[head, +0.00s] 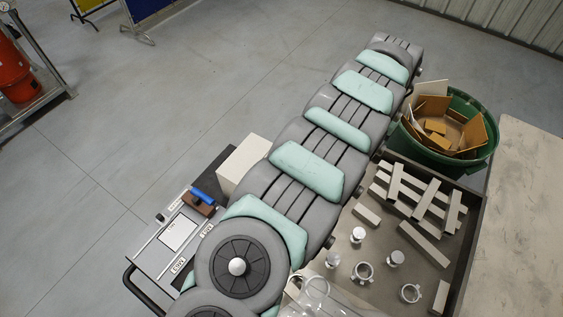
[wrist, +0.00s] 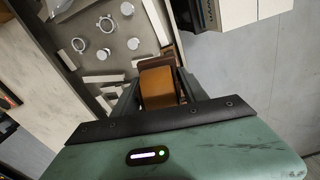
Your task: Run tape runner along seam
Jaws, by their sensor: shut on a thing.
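In the wrist view my gripper (wrist: 157,78) is shut on an amber-brown roll-like thing with a darker brown part, which looks like the tape runner (wrist: 158,92). The dark fingers stand on either side of it. My gripper does not show in the head view, where my arm covers the middle of the picture. A pale box (head: 243,163) stands beside the arm in the head view. I cannot make out a seam in either view, nor whether the runner touches anything.
A labelled cart top (head: 152,262) carries a blue-handled tool (head: 203,196) and a white sheet (head: 178,233). A tray (head: 471,240) holds pale bars and several round metal parts. A green bin (head: 487,150) holds cardboard scraps. The grey floor at left is open.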

